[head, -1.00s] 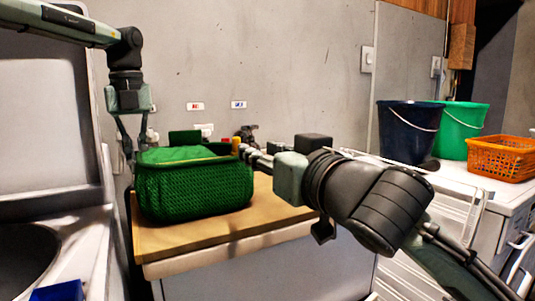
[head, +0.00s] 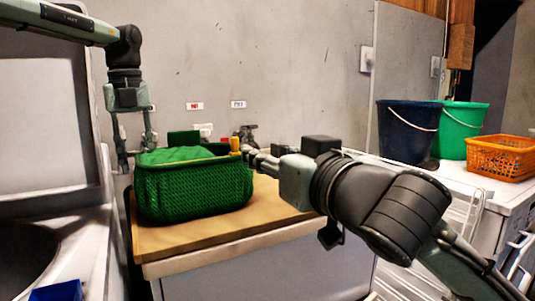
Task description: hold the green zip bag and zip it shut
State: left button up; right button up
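The green zip bag (head: 195,192) stands on a wooden top, its mesh sides upright. Green cloth bulges at its top, and a raised green flap (head: 184,138) shows at the back. A small yellow-orange tab (head: 235,144) is at the bag's right rim. My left gripper (head: 135,158) points down at the bag's left end, its fingers spread apart, one outside the bag and one near the rim. My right gripper (head: 246,152) comes in from the right with its tips beside the tab. Its finger gap is too small to make out, and I cannot tell whether it touches the tab.
The wooden top (head: 205,231) is clear in front of the bag. Small items and a dark tap-like fixture (head: 245,132) are behind it. A dark blue bucket (head: 405,132), green bucket (head: 464,128) and orange basket (head: 502,157) stand at right. A dark basin is at left.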

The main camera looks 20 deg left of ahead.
pick_arm(q)
notch_tip(320, 180, up, 12)
jog(key=shift+s+f, duration=0.15)
jog(key=shift+s, duration=0.05)
